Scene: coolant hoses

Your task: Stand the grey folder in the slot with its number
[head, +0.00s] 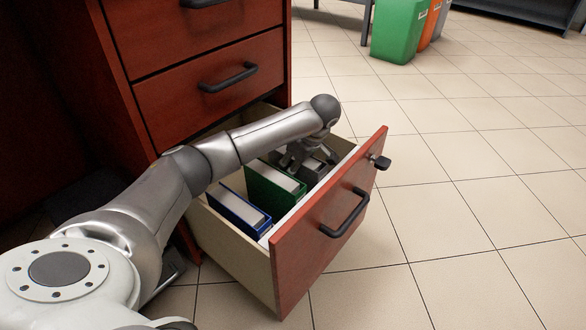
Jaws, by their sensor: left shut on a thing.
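My left gripper (298,162) is down in the open bottom drawer (322,228), shut on the grey folder (318,166). The grey folder is at the far end of the row, beyond the green folder, and the gripper and wrist partly cover it. It looks roughly upright, but I cannot tell whether it touches the drawer floor. The slot numbers and any number on the folder cannot be read from here. My right gripper is not in view.
A green folder (274,187) and a blue folder (238,211) stand in the same drawer, nearer to me. The drawer front has a black handle (345,214) and a key or lock knob (380,162). Closed drawers (215,72) are above. The tiled floor at right is clear; bins (397,30) stand far back.

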